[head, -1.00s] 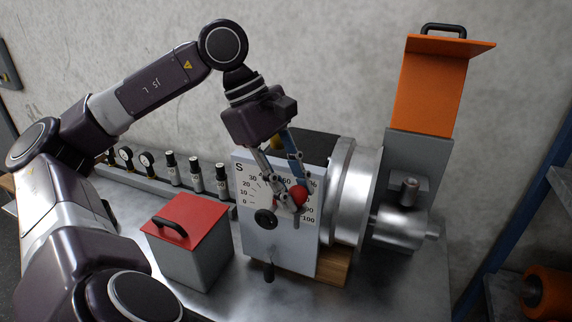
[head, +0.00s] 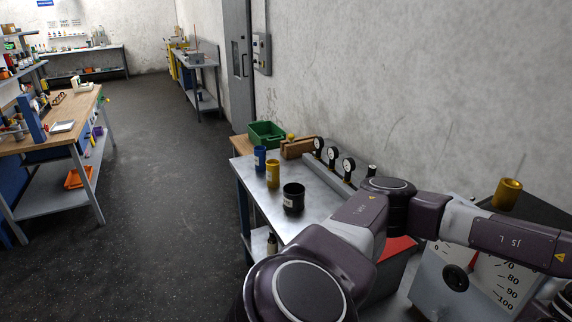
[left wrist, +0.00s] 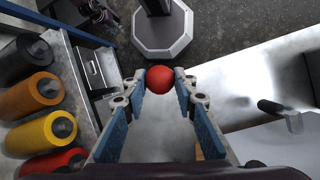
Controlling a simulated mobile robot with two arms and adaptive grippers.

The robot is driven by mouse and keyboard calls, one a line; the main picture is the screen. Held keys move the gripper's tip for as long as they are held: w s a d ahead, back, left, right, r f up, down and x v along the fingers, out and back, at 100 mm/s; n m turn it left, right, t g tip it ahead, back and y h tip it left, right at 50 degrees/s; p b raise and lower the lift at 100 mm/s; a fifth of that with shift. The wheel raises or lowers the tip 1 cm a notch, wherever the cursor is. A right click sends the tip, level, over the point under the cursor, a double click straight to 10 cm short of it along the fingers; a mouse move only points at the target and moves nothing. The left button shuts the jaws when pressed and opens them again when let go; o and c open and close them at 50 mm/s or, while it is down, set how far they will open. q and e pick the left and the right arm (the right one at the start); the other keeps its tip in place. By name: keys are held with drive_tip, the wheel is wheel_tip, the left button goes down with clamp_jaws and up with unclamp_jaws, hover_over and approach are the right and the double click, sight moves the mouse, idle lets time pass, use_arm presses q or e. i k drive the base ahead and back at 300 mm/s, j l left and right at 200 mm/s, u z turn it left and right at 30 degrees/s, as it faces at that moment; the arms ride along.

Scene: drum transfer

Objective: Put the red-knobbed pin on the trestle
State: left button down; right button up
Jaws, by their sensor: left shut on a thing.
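The red-knobbed pin (left wrist: 159,80) shows in the left wrist view as a round red knob. My left gripper (left wrist: 160,86) is shut on it; its blue-padded fingers stand on both sides of the knob. The pin's shaft is hidden. In the head view my left arm reaches out past the right edge, so its gripper and the pin are out of that picture. A brown wooden block (head: 299,148) sits at the bench's far end; I cannot tell whether it is the trestle. My right gripper is in neither view.
The metal bench (head: 222,170) holds blue, yellow and black cups, a green bin (head: 266,134) and a row of gauges. A dial box (head: 480,285) stands at the right. A wooden workbench (head: 62,133) is far left, with clear floor (head: 165,190) between. Coloured rollers (left wrist: 33,101) lie at left in the wrist view.

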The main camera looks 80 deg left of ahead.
sight(309, 220)
drive_tip(key=j+u, duration=0.1)
drive_tip(key=u, duration=0.3)
drive_tip(key=j+u, duration=0.1)
drive_tip(key=u, duration=0.3)
drive_tip(key=i+j+u, duration=0.1)
drive_tip(key=u, duration=0.3)
drive_tip(key=i+u, duration=0.1)
drive_tip(key=u, duration=0.3)
drive_tip(key=i+j+u, duration=0.1)
drive_tip(key=i+j, duration=0.25)
drive_tip(key=i, duration=0.05)
